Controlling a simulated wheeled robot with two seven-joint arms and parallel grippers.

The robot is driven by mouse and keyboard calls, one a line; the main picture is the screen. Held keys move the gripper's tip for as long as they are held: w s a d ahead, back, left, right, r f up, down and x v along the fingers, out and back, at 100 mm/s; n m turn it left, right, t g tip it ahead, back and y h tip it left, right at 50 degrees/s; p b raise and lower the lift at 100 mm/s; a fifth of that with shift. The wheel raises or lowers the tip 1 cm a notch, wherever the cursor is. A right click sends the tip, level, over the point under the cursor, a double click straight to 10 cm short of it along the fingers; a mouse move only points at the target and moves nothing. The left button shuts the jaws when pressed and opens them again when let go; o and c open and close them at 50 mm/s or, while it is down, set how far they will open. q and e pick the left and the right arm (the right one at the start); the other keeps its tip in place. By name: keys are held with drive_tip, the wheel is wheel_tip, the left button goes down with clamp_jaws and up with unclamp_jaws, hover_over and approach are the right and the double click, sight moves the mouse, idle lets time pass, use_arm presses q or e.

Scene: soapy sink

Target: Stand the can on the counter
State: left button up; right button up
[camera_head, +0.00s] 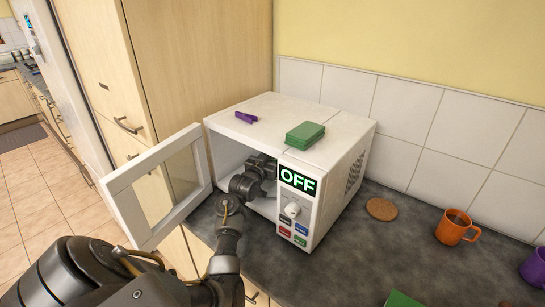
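No can is visible in this view. My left arm reaches from the lower left through the open door of a white microwave (330,165). My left gripper (266,166) is inside the cavity, partly hidden behind the control panel. Its fingertips and anything between them cannot be made out. The dark counter (345,255) runs along the front and right of the microwave. My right gripper is not in view.
The microwave door (125,206) stands open to the left; its display reads OFF. A purple clip-like object (246,117) and a green block (305,135) lie on top. A cork coaster (382,208), orange mug (455,227) and purple mug (537,268) are at right. Mid-counter is clear.

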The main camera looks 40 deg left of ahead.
use_arm(q)
drive_tip(key=o, duration=1.3)
